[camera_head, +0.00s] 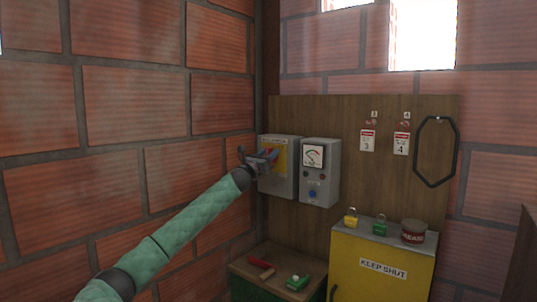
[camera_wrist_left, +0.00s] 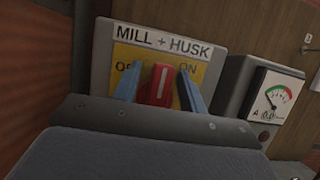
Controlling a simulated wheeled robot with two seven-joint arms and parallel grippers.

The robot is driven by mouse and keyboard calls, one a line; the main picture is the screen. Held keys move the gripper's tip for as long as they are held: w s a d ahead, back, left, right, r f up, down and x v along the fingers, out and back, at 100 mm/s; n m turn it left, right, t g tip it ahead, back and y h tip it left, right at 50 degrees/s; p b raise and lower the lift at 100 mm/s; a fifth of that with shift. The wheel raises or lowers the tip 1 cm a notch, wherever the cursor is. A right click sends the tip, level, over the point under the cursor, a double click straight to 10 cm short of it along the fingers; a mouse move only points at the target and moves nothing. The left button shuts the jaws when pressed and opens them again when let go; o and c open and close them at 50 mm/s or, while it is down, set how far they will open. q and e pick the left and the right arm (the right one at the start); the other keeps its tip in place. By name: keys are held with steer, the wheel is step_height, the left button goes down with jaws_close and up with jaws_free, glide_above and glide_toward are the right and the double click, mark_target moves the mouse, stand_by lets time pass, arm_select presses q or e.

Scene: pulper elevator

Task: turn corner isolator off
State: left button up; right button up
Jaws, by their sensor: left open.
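The corner isolator is a grey box (camera_head: 281,185) on the wooden board by the wall corner. In the left wrist view its label reads "MILL + HUSK" over a yellow plate (camera_wrist_left: 205,72) marked OFF at left and ON at right. Its red handle (camera_wrist_left: 159,86) carries a white line and stands nearly upright. My left gripper (camera_wrist_left: 158,88) is open, with one blue finger on each side of the handle; I cannot tell whether they touch it. In the head view my left gripper (camera_head: 261,159) covers part of the yellow plate. My right gripper is not in view.
A grey meter box (camera_head: 320,187) stands close at the isolator's right. Tags and a black hoop (camera_head: 417,150) hang further right. A yellow cabinet (camera_head: 382,272) bears padlocks and a tin. A low box (camera_head: 250,268) holds small items below. Brick wall flanks my arm at left.

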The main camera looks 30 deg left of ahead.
arm_select(q)
steer(key=shift+c, duration=0.4)
jaws_close()
